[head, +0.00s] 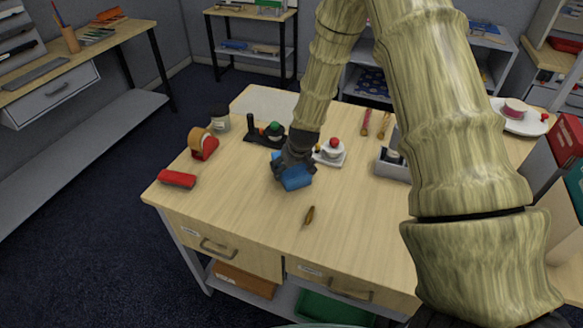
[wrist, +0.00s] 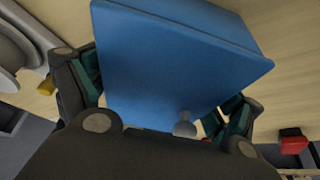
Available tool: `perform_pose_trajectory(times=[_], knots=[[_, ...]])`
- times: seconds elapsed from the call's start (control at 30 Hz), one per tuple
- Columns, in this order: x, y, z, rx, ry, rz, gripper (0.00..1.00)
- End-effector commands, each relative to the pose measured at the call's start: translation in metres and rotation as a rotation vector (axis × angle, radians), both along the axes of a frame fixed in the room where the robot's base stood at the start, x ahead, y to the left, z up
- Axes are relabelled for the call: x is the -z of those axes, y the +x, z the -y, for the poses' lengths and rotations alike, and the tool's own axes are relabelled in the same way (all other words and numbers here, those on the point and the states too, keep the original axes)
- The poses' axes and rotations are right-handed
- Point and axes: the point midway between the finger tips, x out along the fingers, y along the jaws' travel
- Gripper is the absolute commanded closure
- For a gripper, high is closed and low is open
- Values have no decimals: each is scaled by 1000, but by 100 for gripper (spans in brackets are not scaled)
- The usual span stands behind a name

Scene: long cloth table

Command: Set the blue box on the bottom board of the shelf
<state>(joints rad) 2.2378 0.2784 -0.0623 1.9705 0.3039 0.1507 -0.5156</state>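The blue box (head: 293,178) is over the near middle of the wooden table; it also fills the middle of the wrist view (wrist: 175,55), with a small grey knob on its near side. My gripper (head: 290,165) reaches down onto it, and in the wrist view its dark fingers with teal pads (wrist: 160,105) press against both sides of the box. The box looks tilted; I cannot tell whether it touches the tabletop. A black-framed shelf (head: 250,54) stands at the back, and a grey shelf unit (head: 496,45) is behind my arm at back right, partly hidden.
The table's front left is clear.

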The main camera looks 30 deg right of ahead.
Motion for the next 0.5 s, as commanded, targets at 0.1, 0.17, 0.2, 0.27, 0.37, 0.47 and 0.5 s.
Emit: perform_pose_trajectory(times=[0.1,0.17,0.2,0.27,0.37,0.47,0.5], knots=[[0,0,0,0,0,0,0],[0,0,0,0,0,0,0],[0,0,0,0,0,0,0],[0,0,0,0,0,0,0],[-1,0,0,0,0,0,0],[-5,0,0,0,0,1,0],[-5,-1,0,-1,0,1,0]])
